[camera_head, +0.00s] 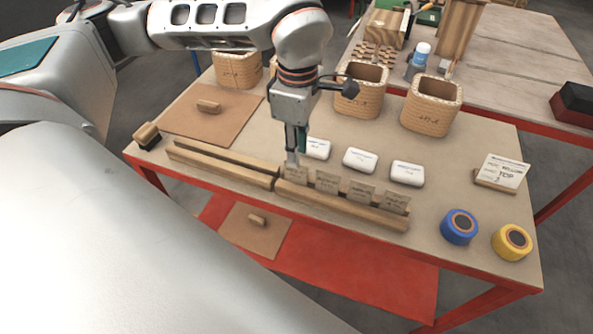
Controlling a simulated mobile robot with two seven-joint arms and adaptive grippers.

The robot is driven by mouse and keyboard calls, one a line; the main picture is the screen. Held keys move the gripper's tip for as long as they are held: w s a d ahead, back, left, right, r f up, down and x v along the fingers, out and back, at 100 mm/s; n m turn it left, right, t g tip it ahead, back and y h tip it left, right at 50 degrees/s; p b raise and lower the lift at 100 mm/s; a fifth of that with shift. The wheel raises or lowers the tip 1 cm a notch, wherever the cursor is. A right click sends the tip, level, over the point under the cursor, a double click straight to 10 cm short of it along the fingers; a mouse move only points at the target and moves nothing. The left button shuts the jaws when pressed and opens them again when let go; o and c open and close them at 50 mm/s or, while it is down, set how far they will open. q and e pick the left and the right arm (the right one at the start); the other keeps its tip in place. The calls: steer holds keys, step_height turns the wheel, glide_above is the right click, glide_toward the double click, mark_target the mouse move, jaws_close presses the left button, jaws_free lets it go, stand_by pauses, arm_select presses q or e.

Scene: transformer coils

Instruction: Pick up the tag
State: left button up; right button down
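Several paper tags stand in a row in a slotted wooden rail on the table: a leftmost tag (294,174), then a second (327,182), a third (360,191) and a fourth (396,202). My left gripper (293,160) points down right at the top of the leftmost tag. Its fingers look close together and partly hide each other, so whether they grip the tag is unclear. The tag stands in the rail (345,208). My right gripper is not in view.
White labelled blocks (360,160) lie just behind the rail. An empty rail (222,164) is at the left. A brown board (212,122), a sign (502,172), a blue roll (459,227) and a yellow roll (511,242) are also there.

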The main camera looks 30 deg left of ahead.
mark_target(299, 175)
arm_select(q)
steer(key=f, duration=0.5)
steer(key=shift+a+f, duration=0.1)
steer(key=shift+a, duration=0.15)
jaws_close()
